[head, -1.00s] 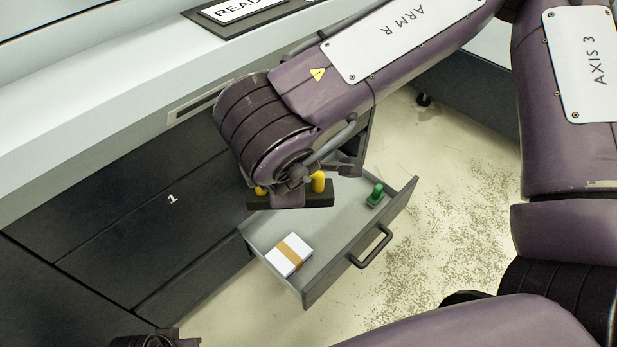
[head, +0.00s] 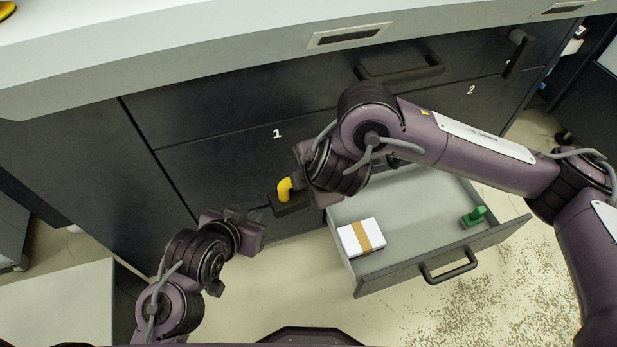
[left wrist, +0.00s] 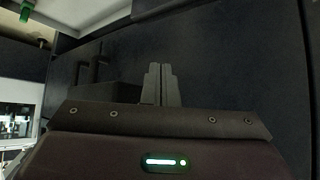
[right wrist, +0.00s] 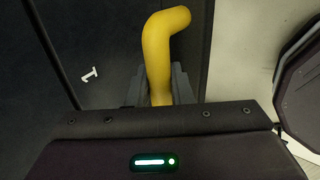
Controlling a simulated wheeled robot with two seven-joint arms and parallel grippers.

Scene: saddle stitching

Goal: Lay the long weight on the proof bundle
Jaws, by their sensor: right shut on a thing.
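The proof bundle (head: 352,238), a white stack with a tan band, lies in the near left part of the open drawer (head: 410,270). My left gripper (head: 252,228) is empty, below and left of the weight. In the left wrist view its fingers (left wrist: 160,72) are together.
A green object (head: 474,216) sits in the drawer's right part. The cabinet front marked 1 (head: 230,170) stands close behind the weight, with the counter edge (head: 220,75) above. A handle (head: 400,70) sticks out of the upper front. The drawer floor right of the bundle is clear.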

